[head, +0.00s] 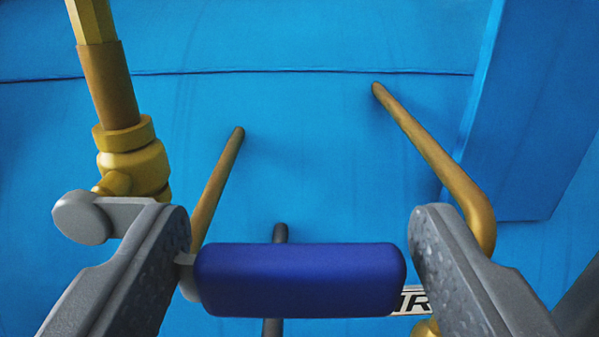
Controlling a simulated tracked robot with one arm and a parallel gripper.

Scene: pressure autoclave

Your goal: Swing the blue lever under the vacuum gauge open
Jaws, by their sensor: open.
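A dark blue lever grip (300,281) lies crosswise at the bottom centre of the head view. My gripper (303,218) is open, with one grey finger at each end of the grip. The left finger is close to the grip's left end, where a small grey stem shows; I cannot tell whether they touch. A small gap shows between the right end and the right finger. The lever's pivot is not clearly visible. The vacuum gauge is not in view.
A brass valve and pipe (133,165) stand at the left, close to my left finger. Two brass pipes, left (217,185) and right (430,150), run from the blue panel (310,130). A grey rod (280,234) and a partly hidden label (413,299) are behind the grip.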

